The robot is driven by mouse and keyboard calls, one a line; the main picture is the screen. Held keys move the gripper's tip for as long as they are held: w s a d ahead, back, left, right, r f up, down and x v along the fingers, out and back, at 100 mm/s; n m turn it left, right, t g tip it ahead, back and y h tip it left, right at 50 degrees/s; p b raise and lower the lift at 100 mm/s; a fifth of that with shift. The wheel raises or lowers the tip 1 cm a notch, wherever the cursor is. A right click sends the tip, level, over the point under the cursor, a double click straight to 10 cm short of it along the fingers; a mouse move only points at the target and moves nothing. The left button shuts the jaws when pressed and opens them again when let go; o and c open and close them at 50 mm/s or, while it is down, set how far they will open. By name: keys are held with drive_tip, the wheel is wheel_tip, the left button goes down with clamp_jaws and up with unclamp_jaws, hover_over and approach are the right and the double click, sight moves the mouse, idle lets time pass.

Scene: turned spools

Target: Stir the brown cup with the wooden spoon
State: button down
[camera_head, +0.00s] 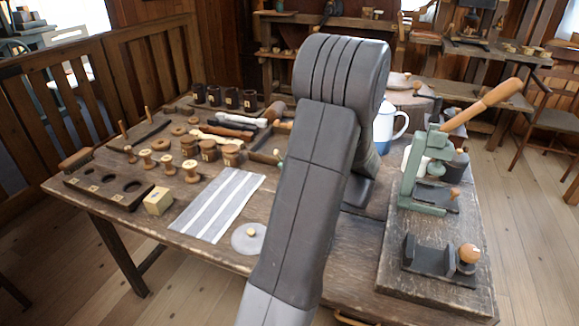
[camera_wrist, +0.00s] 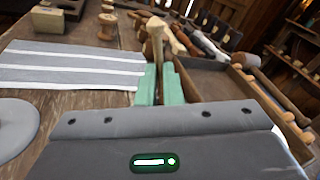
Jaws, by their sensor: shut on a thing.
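In the wrist view, the green fingers of my gripper (camera_wrist: 160,84) are shut on a pale wooden piece with a rounded end (camera_wrist: 155,30), which looks like the wooden spoon. It stands nearly upright between the fingers; its lower part is hidden. In the head view, my arm hides most of the gripper. Several dark brown cups (camera_head: 231,98) with pale labels stand in a row at the table's back. Two brown round containers (camera_head: 208,150) stand nearer, left of my arm. I cannot tell which one is the brown cup. The spoon appears apart from them.
A striped cloth (camera_head: 215,205) and a grey disc (camera_head: 249,238) lie at the table's front. Wooden spools (camera_head: 168,164) and a dark holed block (camera_head: 110,187) are at left. A white-blue mug (camera_head: 386,125) and a green lever press (camera_head: 425,170) stand right of my arm.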

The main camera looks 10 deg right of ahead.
idle(0.3)
drive_tip(key=shift+r+p, duration=1.55)
drive_tip(key=shift+r, duration=0.6)
wheel_tip(320, 180, up, 5)
drive_tip(key=p, duration=0.3)
drive_tip(key=shift+p, duration=0.35)
drive_tip(key=w+a+f+m+t+h+p, duration=0.1)
drive_tip(key=w+a+m+h+p, duration=0.1)
drive_tip(key=a, duration=0.6)
drive_tip(key=w+a+f+m+t+h+p, duration=0.1)
drive_tip(key=w+a+m+h+p, duration=0.1)
drive_tip(key=a, duration=0.5)
drive_tip(key=shift+w+a+f+t+h+p, duration=0.4)
drive_tip(key=shift+w+h+p, duration=0.3)
drive_tip(key=shift+w+p, duration=0.5)
